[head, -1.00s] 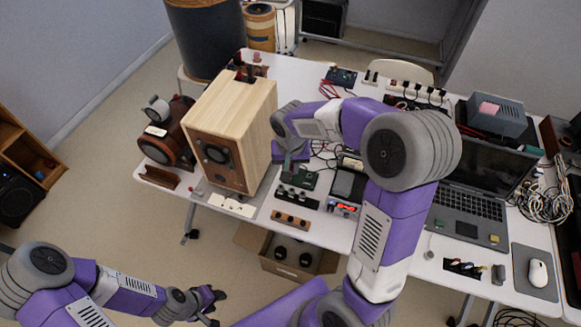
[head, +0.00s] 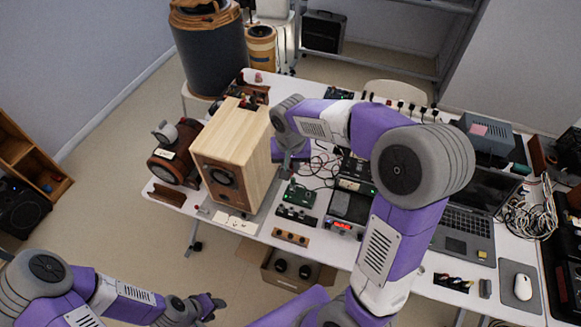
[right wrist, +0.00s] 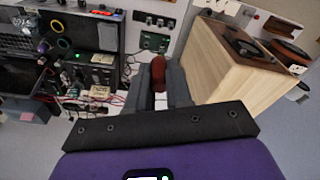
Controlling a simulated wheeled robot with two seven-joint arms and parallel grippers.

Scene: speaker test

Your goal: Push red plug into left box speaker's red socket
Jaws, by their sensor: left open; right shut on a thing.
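The wooden box speaker (head: 238,151) stands upright at the left of the table, its front with a dark round driver facing me. It also shows at the right of the right wrist view (right wrist: 228,78). My right gripper (right wrist: 158,88) is shut on the red plug (right wrist: 158,70), apart from the speaker's wooden side. In the head view that gripper (head: 290,160) is beside the speaker's right side, and the plug cannot be made out. I cannot make out the red socket. My left gripper (head: 211,303) is open and empty, low in front of the table.
Green circuit boards (head: 297,194) lie right of the speaker. A laptop (head: 470,212) and mouse (head: 522,287) are at the right. A brown round-bodied device (head: 174,160) stands left of the speaker. A cardboard box (head: 290,271) is under the table's front edge. Cables run near the right gripper.

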